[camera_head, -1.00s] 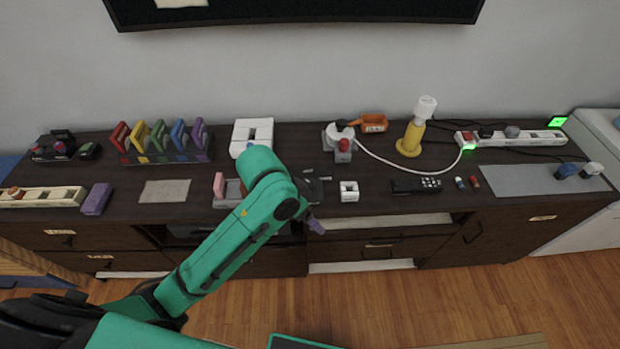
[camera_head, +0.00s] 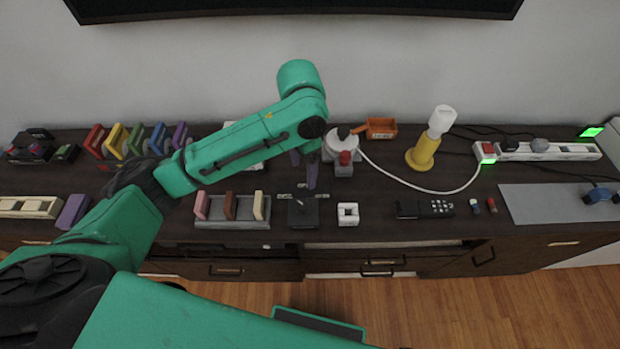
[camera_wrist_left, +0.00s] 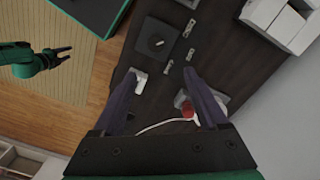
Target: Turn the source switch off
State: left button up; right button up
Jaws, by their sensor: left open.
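No label marks a source switch that I can read. A grey-white box with a red knob (camera_head: 345,157) stands mid-cabinet, and a white cable runs from it to the power strip (camera_head: 545,151). The strip has a red switch (camera_head: 485,148) with a green light at its left end. My left gripper (camera_head: 303,167) is open and empty, just left of the box, above the cabinet top. In the left wrist view the left gripper (camera_wrist_left: 162,73) has its fingers apart, with the red knob (camera_wrist_left: 186,108) near one finger. My right gripper (camera_wrist_left: 64,54) shows small above the floor, fingers apart.
A black plate with a knob (camera_head: 303,213), a white block (camera_head: 348,214) and a black remote (camera_head: 425,208) lie along the front edge. A grey rack (camera_head: 232,224) stands at front left.

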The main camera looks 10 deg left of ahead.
pick_arm(q)
jog(key=f, duration=0.1)
jog(key=s+f, duration=0.1)
jog(key=f, duration=0.1)
jog(key=s+f, duration=0.1)
jog(key=f, duration=0.1)
jog(key=shift+s+f, duration=0.1)
jog(key=shift+f, duration=0.1)
send_over(303, 204)
notch_tip(303, 204, down, 5)
jog(key=shift+s+r, duration=0.1)
notch_tip(303, 204, down, 4)
jog(key=shift+r, duration=0.25)
jog(key=shift+c, duration=0.3)
grip_shut()
pick_arm(e)
jog(key=s, duration=0.2)
jog(key=shift+s+r, duration=0.25)
jog(key=shift+s, duration=0.05)
